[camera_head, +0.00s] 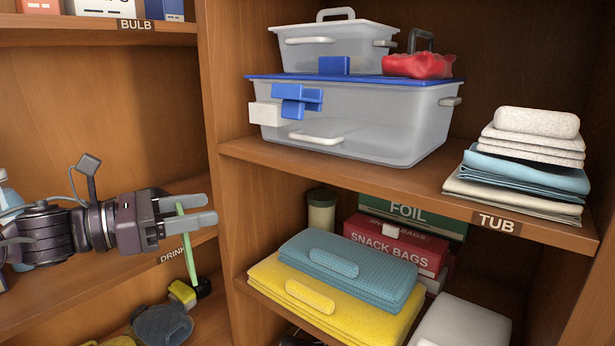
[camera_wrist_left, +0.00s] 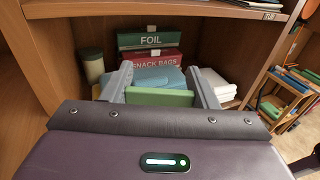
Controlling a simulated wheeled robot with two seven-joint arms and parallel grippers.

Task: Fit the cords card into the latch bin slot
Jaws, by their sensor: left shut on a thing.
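My left gripper (camera_head: 203,210) is shut on a thin green card (camera_head: 188,250), which hangs edge-on below the fingers in the head view. In the left wrist view the green card (camera_wrist_left: 160,97) shows as a flat face between the two fingers. No writing on it can be read. A large clear bin (camera_head: 385,122) with a blue lid and blue latch parts (camera_head: 297,98) stands on the upper right shelf. A white block (camera_head: 267,115) sits at its left front corner. I cannot make out a slot. The gripper is left of the bin and lower, apart from it.
A wooden upright (camera_head: 225,170) stands between my gripper and the right bay. A smaller clear bin (camera_head: 325,48) and red bag (camera_head: 418,65) rest on the blue lid. Folded cloths (camera_head: 525,165) lie at right. Blue and yellow cloths (camera_head: 355,268) fill the shelf below.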

